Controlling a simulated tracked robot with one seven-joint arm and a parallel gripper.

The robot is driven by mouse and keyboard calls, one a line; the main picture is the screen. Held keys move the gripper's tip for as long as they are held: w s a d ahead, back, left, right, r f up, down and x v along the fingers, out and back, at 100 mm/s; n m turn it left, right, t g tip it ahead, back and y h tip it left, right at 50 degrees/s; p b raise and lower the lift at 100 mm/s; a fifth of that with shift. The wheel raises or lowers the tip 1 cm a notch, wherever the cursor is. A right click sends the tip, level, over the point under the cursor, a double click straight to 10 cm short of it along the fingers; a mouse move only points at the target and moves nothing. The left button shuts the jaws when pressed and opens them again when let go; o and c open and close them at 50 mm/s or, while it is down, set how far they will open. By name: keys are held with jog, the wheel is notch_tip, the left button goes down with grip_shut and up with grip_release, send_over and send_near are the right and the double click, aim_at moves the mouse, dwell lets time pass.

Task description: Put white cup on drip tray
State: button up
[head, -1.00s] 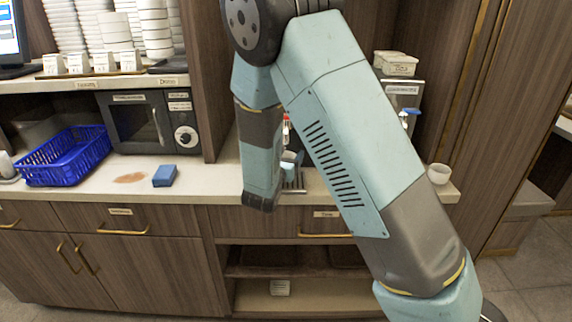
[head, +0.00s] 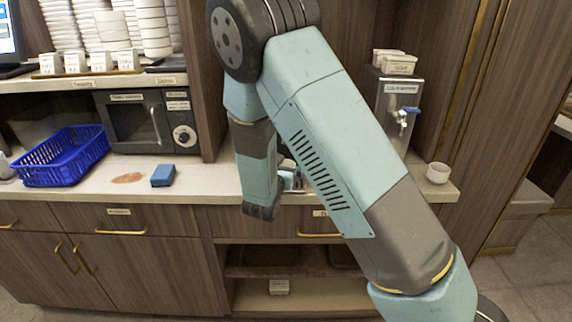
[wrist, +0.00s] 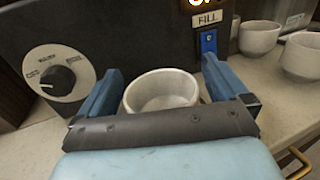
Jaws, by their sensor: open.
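A white cup (wrist: 161,91) shows in the wrist view between the two blue fingers of my gripper (wrist: 160,92). The fingers are spread, with the cup between them; its lower part is hidden by my gripper's body, so I cannot tell what it stands on. In the head view my gripper is mostly hidden behind my arm. A small part of what looks like the metal drip tray (head: 297,187) shows beside the arm on the counter. Another white cup (head: 438,173) stands at the counter's right end.
A dark machine front with a dial (wrist: 56,78) and a blue FILL lever (wrist: 209,42) is just behind the cup. Two more white cups (wrist: 259,37) (wrist: 302,55) stand to the right. A blue basket (head: 62,157), a microwave (head: 150,122) and a blue sponge (head: 163,175) are left.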

jog(key=v, duration=1.2)
jog(key=s+d+r+m+g+h, duration=0.2)
jog(key=s+d+r+m+g, duration=0.15)
jog(key=d+m, duration=0.35)
jog(key=s+d+r+m+g+h, duration=0.15)
jog(key=d+r+m+g, duration=0.3)
jog(key=d, duration=0.45)
jog(key=s+d+r+m+g+h, duration=0.1)
jog(key=s+d+r+m+g, duration=0.25)
jog(key=d+m+g, duration=0.35)
jog(key=s+d+r+m+t+y, duration=0.1)
jog(key=s+r+m+t+y, duration=0.2)
jog(key=s+r+m+y, duration=0.7)
jog(key=shift+s+d+r+m+t+y, duration=0.35)
jog(key=shift+s+r+m, duration=0.45)
jog(key=shift+s+m, duration=1.25)
jog(key=shift+s+n, duration=0.2)
jog(key=shift+n, duration=0.1)
